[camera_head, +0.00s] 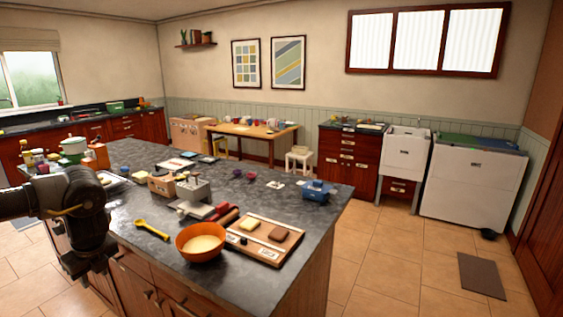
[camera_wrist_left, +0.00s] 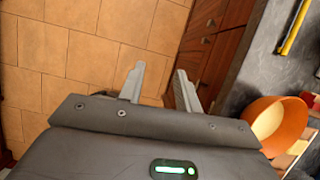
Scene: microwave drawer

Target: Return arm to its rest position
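My left arm comes in from the left in the head view, and its gripper (camera_head: 84,262) hangs down in front of the near edge of the kitchen island. In the left wrist view the two fingers of the left gripper (camera_wrist_left: 160,88) stand apart with nothing between them. Behind them are floor tiles and the wooden cabinet front (camera_wrist_left: 208,40) of the island. My right gripper is not in either view.
The dark island worktop (camera_head: 140,190) holds an orange bowl (camera_head: 201,243), a yellow spoon (camera_head: 152,230), a wooden board (camera_head: 262,252) and a blue item (camera_head: 318,191). A table (camera_head: 250,131) stands behind.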

